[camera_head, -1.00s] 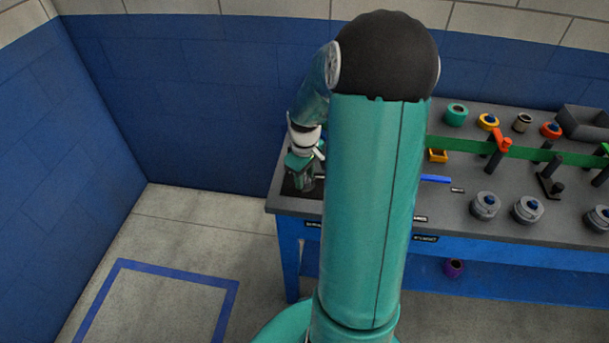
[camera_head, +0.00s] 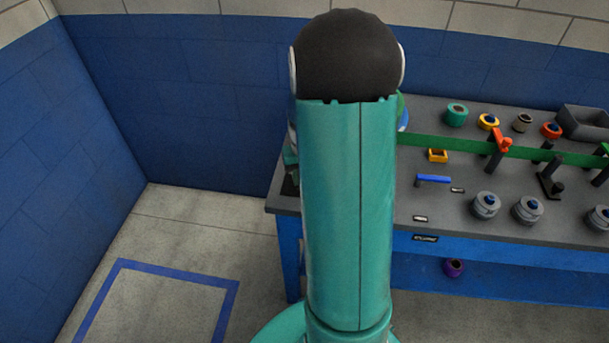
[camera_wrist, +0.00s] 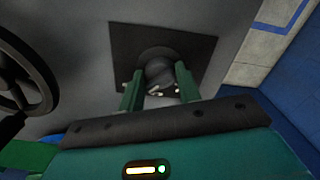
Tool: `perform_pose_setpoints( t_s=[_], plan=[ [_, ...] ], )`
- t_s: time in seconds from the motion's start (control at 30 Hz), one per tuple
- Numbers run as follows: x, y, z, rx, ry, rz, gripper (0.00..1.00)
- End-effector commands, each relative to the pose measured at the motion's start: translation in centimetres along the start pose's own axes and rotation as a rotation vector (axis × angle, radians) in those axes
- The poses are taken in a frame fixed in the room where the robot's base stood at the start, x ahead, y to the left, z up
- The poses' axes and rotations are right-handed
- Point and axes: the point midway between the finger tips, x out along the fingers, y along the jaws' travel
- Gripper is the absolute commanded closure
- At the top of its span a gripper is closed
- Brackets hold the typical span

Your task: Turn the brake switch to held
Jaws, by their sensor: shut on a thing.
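In the wrist view the brake switch appears as a dark round knob (camera_wrist: 160,68) on a black square plate (camera_wrist: 122,42) set in the grey bench top. My gripper (camera_wrist: 160,84) has its two green fingers on either side of the knob, shut on it. Small light marks show between the fingers, too small to read. In the head view my arm hides the gripper and nearly all of the switch.
A dark handwheel (camera_wrist: 22,82) stands left of the switch in the wrist view. The bench (camera_head: 415,238) also carries a blue lever (camera_head: 433,178), an orange-handled valve (camera_head: 499,142) on a green rail, and grey round fittings (camera_head: 485,205). Open floor lies left.

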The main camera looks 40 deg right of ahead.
Motion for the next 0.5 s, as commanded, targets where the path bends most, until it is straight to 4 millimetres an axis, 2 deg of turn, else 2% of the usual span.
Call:
perform_pose_setpoints(
  t_s=[0.2, 0.5],
  plan=[
    [-0.14, -0.10, -0.19, 0.102, 0.006, -0.001, 0.89],
    [-0.15, -0.04, -0.21, 0.153, 0.006, 0.000, 0.89]
  ],
)
